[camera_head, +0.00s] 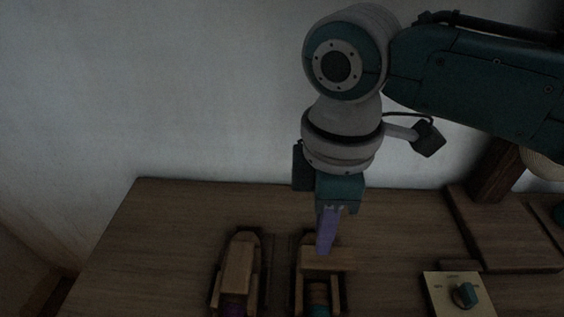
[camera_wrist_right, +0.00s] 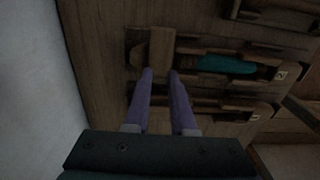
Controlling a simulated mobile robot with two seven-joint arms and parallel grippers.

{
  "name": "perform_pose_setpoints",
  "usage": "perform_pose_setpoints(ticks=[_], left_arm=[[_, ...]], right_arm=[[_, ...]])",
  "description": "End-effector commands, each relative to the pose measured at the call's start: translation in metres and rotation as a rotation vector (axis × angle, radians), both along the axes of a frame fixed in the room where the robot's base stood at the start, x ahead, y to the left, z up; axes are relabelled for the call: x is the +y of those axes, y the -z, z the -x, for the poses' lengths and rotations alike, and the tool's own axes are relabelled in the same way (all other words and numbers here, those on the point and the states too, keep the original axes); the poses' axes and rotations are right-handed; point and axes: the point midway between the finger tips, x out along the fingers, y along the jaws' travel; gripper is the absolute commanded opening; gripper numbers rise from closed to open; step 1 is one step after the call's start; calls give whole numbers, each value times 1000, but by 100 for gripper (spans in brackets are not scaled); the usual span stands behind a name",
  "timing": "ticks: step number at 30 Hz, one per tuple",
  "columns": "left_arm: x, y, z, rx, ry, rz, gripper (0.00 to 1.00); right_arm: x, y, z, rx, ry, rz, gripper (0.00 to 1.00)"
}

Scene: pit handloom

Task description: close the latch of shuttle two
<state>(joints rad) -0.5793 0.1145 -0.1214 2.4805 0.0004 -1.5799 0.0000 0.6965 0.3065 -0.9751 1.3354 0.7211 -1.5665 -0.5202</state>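Two wooden shuttles lie on the table in the head view, a left one (camera_head: 215,297) and a right one (camera_head: 337,292). The right shuttle holds a bobbin with teal and brown parts; its wooden latch (camera_head: 337,260) is turned crosswise. In the right wrist view this latch (camera_wrist_right: 161,50) lies across the shuttle beside the teal bobbin (camera_wrist_right: 226,65). My right gripper (camera_head: 325,250) points down over the latch. Its purple fingers (camera_wrist_right: 160,73) are apart, tips close to the two sides of the latch's near end; contact cannot be told. My left gripper is out of view.
The left shuttle's latch (camera_head: 238,262) lies lengthwise. A white wall borders the table's back. The table's left part is clear.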

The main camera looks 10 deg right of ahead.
Motion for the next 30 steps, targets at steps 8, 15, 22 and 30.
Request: perform_pose_setpoints(ticks=[8, 15, 22, 30], left_arm=[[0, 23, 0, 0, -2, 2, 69], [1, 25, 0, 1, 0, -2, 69], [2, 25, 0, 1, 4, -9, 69], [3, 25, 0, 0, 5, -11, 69]], right_arm=[[1, 49, 1, 2, 0, -2, 23], [1, 56, 1, -1, 0, -2, 23], [1, 56, 1, -1, 0, -2, 15], [1, 56, 1, -1, 0, -2, 0]])
